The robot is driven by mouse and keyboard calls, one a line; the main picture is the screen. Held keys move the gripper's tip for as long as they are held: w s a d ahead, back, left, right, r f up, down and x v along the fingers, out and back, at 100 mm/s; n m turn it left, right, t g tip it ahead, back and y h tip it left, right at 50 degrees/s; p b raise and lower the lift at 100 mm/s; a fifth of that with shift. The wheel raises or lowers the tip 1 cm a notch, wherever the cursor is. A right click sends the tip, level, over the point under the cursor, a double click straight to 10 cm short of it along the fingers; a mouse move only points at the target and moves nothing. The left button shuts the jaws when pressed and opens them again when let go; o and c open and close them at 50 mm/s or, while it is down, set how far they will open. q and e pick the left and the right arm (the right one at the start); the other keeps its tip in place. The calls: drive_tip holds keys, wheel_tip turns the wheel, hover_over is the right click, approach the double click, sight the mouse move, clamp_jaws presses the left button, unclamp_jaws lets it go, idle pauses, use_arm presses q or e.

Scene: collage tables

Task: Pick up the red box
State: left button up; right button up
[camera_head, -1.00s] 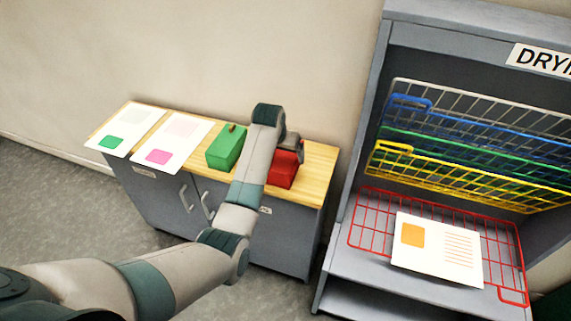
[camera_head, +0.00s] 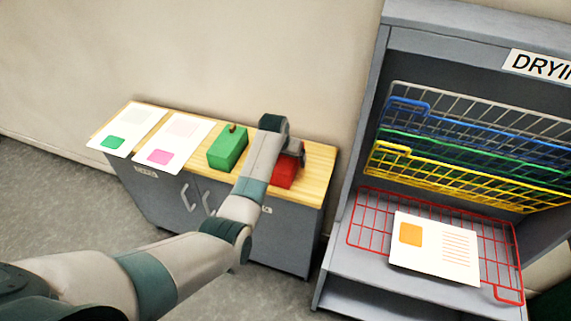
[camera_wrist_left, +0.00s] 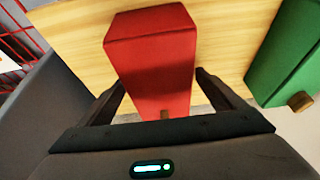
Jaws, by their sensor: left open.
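The red box (camera_head: 284,176) sits on the wooden top of the low cabinet, partly hidden behind my left arm and gripper in the head view. In the left wrist view the red box (camera_wrist_left: 152,60) is large and central, with a small brown knob at its near end. My left gripper (camera_wrist_left: 160,80) is open, with one finger on each side of the box's near part. Whether the fingers touch its sides I cannot tell. In the head view the left gripper (camera_head: 291,158) is just over the box. My right gripper is not in view.
A green box (camera_head: 228,148) with a brown knob stands left of the red box. Two printed sheets lie further left on the wooden top (camera_head: 315,170). At right a grey drying rack (camera_head: 350,150) holds coloured wire shelves, with a sheet (camera_head: 436,250) on the red one.

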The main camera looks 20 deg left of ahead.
use_arm(q)
drive_tip(key=shift+c, duration=0.6)
drive_tip(key=c, duration=1)
drive_tip(key=shift+c, duration=0.3)
drive_tip(key=shift+r, duration=0.1)
drive_tip(key=shift+w+r+b, duration=0.1)
drive_tip(key=shift+r+b, duration=0.3)
drive_tip(key=shift+r, duration=0.35)
wheel_tip(320, 180, up, 3)
drive_tip(key=shift+d+f+b, duration=0.1)
drive_tip(key=shift+f+b, duration=0.1)
drive_tip(key=shift+b, duration=0.35)
drive_tip(key=s+d+r+b, duration=0.3)
drive_tip(key=s+d+r, duration=0.3)
drive_tip(key=d, duration=0.3)
drive_tip(key=shift+d+r, duration=0.4)
drive_tip(key=shift+r, duration=0.05)
drive_tip(key=shift+s, duration=0.1)
